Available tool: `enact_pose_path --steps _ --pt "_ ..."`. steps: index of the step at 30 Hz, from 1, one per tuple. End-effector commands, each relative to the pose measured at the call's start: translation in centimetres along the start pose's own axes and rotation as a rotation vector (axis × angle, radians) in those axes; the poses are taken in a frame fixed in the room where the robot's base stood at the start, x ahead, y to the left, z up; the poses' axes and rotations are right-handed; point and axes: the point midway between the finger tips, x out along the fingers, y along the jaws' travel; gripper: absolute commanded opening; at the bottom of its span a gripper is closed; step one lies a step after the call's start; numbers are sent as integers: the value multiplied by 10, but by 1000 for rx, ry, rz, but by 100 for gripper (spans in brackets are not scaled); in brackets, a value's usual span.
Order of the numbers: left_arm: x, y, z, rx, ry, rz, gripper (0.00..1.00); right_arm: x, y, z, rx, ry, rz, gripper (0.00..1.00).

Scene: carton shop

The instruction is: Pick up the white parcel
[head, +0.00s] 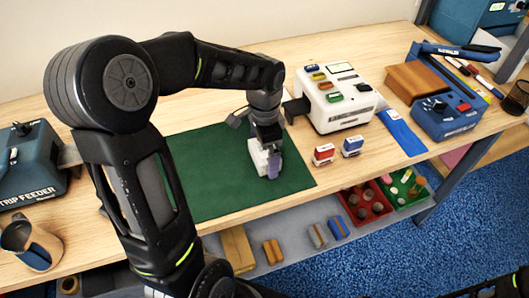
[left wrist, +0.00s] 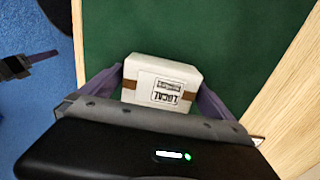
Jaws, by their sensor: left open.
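The white parcel (left wrist: 165,72) is a small white box with a brown band and a label reading "LOCAL". It lies on the green mat (head: 215,190). In the left wrist view it sits between the two purple fingers of my left gripper (left wrist: 160,92), which are open on either side of it. In the head view the parcel (head: 257,160) shows at the left gripper (head: 268,162), partly hidden by it. I cannot tell whether a finger touches it. My right gripper is not in clear view.
A red stamp (head: 323,154) and a blue stamp (head: 352,146) stand right of the mat. A white machine (head: 340,97) and a blue sealer (head: 447,110) stand further right. A strip feeder (head: 30,165) and a metal mug (head: 30,244) are at the left. A lower shelf holds bins.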

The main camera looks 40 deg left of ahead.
Motion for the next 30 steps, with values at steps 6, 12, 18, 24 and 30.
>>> enact_pose_path --steps 6,12,18,24,30 --pt "1 0 0 0 0 -1 100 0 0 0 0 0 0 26" --pt "0 0 0 0 0 -1 100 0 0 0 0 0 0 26" --pt "0 0 0 0 0 -1 98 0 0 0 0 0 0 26" --pt "0 0 0 0 0 -1 81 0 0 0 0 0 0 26" --pt "0 0 0 0 0 -1 65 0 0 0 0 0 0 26"
